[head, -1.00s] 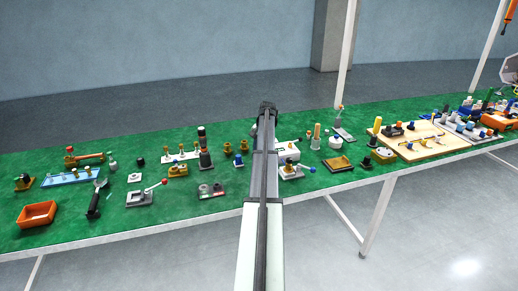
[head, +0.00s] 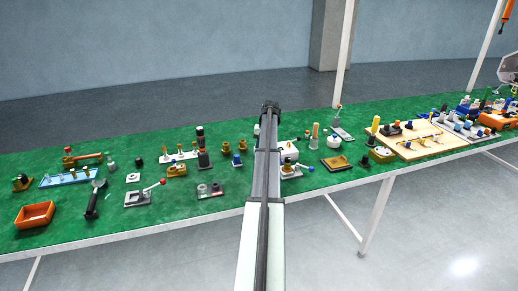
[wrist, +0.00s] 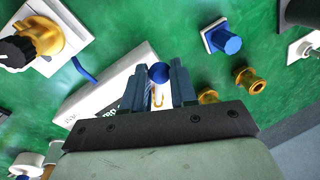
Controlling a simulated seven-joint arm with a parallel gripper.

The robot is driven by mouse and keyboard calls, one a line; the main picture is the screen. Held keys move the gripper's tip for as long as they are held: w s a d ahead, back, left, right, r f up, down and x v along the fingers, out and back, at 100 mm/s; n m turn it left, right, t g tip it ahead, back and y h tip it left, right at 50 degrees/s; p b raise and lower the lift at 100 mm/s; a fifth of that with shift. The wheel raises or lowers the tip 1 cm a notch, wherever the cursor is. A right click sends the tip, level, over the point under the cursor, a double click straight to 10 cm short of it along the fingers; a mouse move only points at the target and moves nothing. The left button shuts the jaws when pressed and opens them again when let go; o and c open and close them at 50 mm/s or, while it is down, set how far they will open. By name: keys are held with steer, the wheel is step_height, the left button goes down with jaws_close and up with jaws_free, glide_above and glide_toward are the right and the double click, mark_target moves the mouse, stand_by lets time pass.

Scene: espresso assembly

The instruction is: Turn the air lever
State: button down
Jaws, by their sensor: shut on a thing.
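My gripper (wrist: 158,90) shows in the wrist view with its two dark fingers on either side of a blue ball knob (wrist: 159,72). It is shut on this knob, which I take to be the end of the air lever. Below is a white box (wrist: 85,100) with dark lettering, partly hidden by the fingers. In the head view my gripper (head: 270,106) is at the far end of my arm, and the knob is not visible there.
In the wrist view, a brass valve with a black knob (wrist: 17,49) and a blue handle (wrist: 85,70) is left of the box. A blue block (wrist: 226,42) and brass rings (wrist: 246,80) lie to the right. An orange tray (head: 36,214) is at the table's left.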

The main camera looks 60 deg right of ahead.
steer(key=shift+s+d+n, duration=0.25)
steer(key=shift+s+n, duration=0.2)
steer(key=shift+n, duration=0.55)
steer(key=c, duration=0.9)
jaws_free()
step_height(320, 180, up, 14)
steer(key=s+d, duration=0.1)
steer(key=s, duration=0.1)
steer(key=shift+d+f, duration=0.15)
steer(key=shift+d, duration=0.15)
steer(key=shift+s, duration=0.1)
